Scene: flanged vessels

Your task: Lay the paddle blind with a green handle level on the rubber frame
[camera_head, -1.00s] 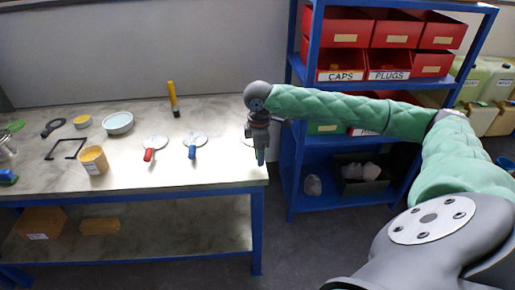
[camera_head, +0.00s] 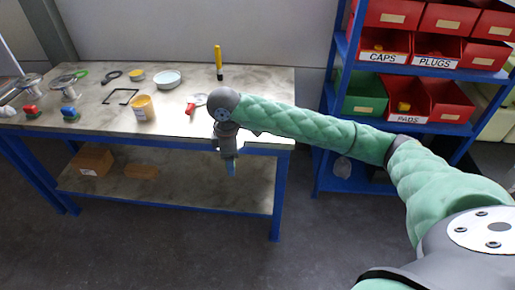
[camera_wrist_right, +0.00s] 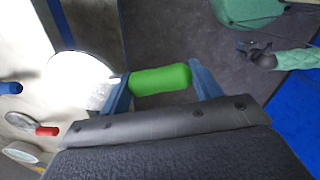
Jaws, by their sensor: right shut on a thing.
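My right gripper (camera_head: 231,167) hangs just in front of the table's front edge in the head view. In the right wrist view its blue fingers (camera_wrist_right: 161,84) are shut on the green handle (camera_wrist_right: 160,79) of a paddle blind. The blind's pale round plate (camera_wrist_right: 78,78) shows left of the handle, partly cut off by the gripper. I cannot make out this blind in the head view, where the gripper and arm block it. The rubber frame (camera_head: 108,102), a thin black square outline, lies on the table left of the yellow tub. My left gripper is not in view.
On the table (camera_head: 60,124) stand a yellow tub (camera_head: 143,108), a white bowl (camera_head: 167,79) and a red-handled paddle blind (camera_head: 190,109). A blue shelf with bins (camera_head: 362,96) is at the right.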

